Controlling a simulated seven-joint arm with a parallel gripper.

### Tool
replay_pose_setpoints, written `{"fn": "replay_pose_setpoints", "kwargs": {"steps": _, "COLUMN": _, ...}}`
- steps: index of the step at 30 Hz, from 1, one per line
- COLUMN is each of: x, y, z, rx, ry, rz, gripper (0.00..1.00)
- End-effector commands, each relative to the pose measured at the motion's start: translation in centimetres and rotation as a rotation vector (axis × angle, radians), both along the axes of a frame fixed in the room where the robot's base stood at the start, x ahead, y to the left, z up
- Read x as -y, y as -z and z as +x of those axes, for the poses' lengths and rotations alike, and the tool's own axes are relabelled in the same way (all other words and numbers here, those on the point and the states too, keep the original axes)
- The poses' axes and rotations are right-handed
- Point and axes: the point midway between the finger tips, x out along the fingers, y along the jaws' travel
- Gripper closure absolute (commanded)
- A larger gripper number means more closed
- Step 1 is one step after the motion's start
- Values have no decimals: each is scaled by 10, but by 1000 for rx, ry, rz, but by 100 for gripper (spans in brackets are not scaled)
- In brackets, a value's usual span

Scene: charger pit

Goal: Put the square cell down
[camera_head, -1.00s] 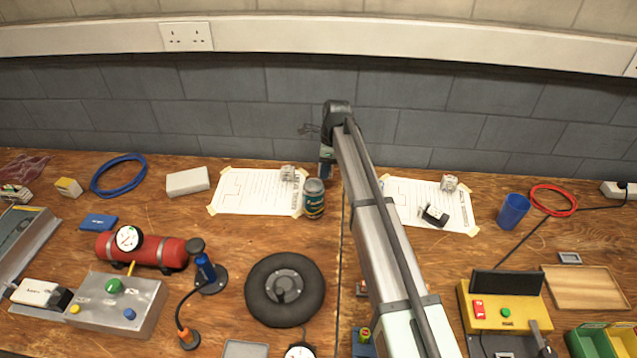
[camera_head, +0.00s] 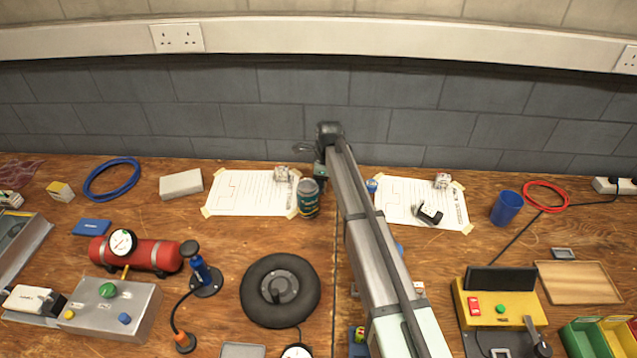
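My arm reaches from the lower right to the back of the bench. Its gripper (camera_head: 320,172) points down near the back, behind and just right of a dark teal can (camera_head: 308,198). The fingers are mostly hidden by the can and my arm, so I cannot see whether they are open or what they hold. I cannot pick out the square cell for sure. A small blue thing (camera_head: 372,186) shows at the right edge of my arm, by the right paper sheet (camera_head: 400,200); I cannot tell what it is.
The left paper sheet (camera_head: 240,195) lies beside the can, with a small clear block (camera_head: 282,173) on it. A black charger-like piece (camera_head: 429,212) and another clear block (camera_head: 442,181) lie on the right sheet. A black tyre (camera_head: 255,310) lies in front. A blue cup (camera_head: 507,208) stands right.

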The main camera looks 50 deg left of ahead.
Motion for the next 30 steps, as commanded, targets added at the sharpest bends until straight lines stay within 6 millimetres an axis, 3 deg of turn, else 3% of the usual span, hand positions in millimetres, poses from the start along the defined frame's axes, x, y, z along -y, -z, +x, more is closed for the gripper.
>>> {"fn": "replay_pose_setpoints", "kwargs": {"steps": 8, "x": 0, "y": 0, "z": 0, "rx": 0, "ry": 0, "rz": 0, "gripper": 39}}
{"fn": "replay_pose_setpoints", "kwargs": {"steps": 19, "x": 0, "y": -6, "z": 0, "rx": 0, "ry": 0, "rz": 0, "gripper": 38}}
{"fn": "replay_pose_setpoints", "kwargs": {"steps": 23, "x": 2, "y": -22, "z": 2, "rx": 1, "ry": 0, "rz": 1, "gripper": 38}}
{"fn": "replay_pose_setpoints", "kwargs": {"steps": 30, "x": 7, "y": -67, "z": 7, "rx": 1, "ry": 0, "rz": 1, "gripper": 38}}
